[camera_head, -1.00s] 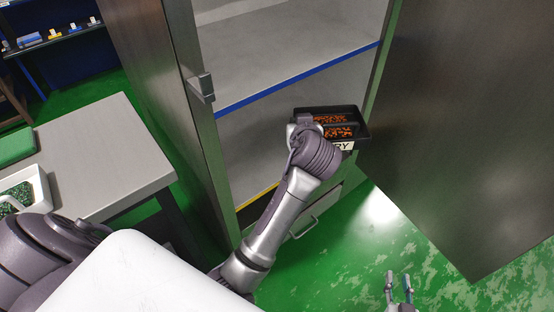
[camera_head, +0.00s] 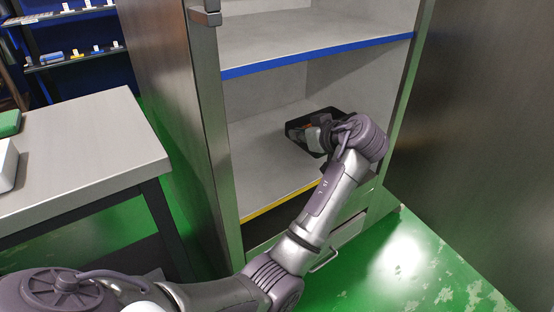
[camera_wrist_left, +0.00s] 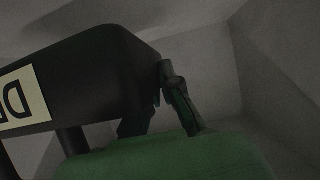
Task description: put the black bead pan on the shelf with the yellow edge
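The black bead pan (camera_head: 296,134) is inside the cabinet, above or on the shelf with the yellow edge (camera_head: 262,172); I cannot tell whether it touches the shelf. My left gripper (camera_head: 322,134) reaches in from the front right and is shut on the pan's near side. In the left wrist view, the pan (camera_wrist_left: 95,75) shows a pale label at left, and the gripper's dark fingers (camera_wrist_left: 158,100) are against its wall. The arm and gripper hide much of the pan and its beads in the head view. My right gripper is not in view.
A shelf with a blue edge (camera_head: 320,56) lies above. The cabinet's left wall (camera_head: 178,100) and the open door (camera_head: 480,110) flank the opening. The yellow-edged shelf is bare to the pan's left. A grey table (camera_head: 85,140) stands at left.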

